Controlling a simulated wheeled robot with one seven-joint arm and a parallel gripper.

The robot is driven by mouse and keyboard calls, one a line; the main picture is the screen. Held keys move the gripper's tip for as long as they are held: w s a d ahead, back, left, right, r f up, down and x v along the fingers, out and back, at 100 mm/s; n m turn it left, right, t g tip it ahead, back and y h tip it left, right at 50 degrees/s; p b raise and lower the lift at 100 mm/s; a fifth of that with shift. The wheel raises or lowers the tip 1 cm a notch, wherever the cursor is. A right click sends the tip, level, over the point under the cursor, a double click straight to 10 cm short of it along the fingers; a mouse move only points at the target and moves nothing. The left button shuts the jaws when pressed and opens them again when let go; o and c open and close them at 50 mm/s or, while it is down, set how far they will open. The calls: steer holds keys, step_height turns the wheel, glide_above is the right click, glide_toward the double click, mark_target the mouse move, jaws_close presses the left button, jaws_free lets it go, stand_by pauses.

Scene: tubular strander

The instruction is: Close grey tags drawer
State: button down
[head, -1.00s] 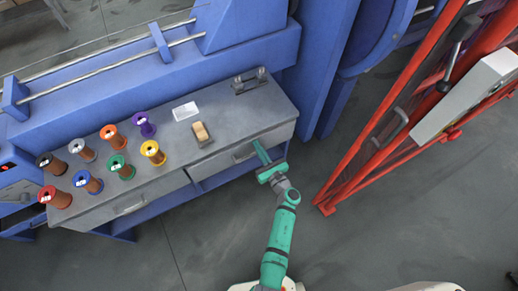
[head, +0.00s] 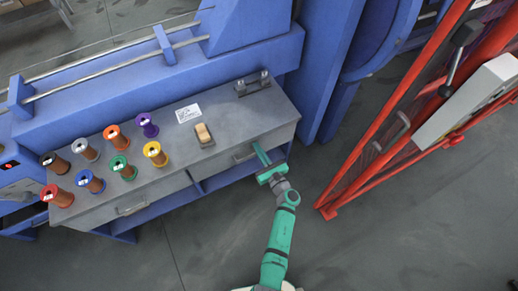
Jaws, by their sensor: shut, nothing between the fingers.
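A grey bench holds two grey drawers side by side in its front. The right drawer (head: 274,138) has a bar handle and looks shut or nearly shut; a small gap cannot be ruled out from this height. The left drawer (head: 150,198) also has a handle. No label tells which one holds tags. My green gripper (head: 260,153) is at the right drawer's front, beside its handle, fingers together and empty. Whether the fingertips touch the drawer front cannot be told.
Several coloured spools (head: 121,168), a white card (head: 188,113), a wooden-topped block (head: 204,135) and a metal fixture (head: 252,83) stand on the bench top. A red frame (head: 345,190) stands at the right. Grey floor is free between it and the bench.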

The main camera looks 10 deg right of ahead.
steer(key=v, duration=1.3)
steer(key=s+a+r+n+h, duration=0.2)
steer(key=s+a+r+n, duration=0.2)
steer(key=s+r+n, duration=0.3)
steer(key=s+a+r+n+g+h, duration=0.1)
steer(key=s+a+r+n, duration=0.3)
steer(key=s+n, duration=0.9)
steer(key=s+a+r+n+h, duration=0.3)
steer(key=s+a+r+n, duration=0.1)
steer(key=s+r+n, duration=0.6)
steer(key=shift+r+n+g, duration=0.25)
steer(key=shift+n+g, duration=0.05)
steer(key=shift+n, duration=0.8)
steer(key=shift+s+a, duration=0.1)
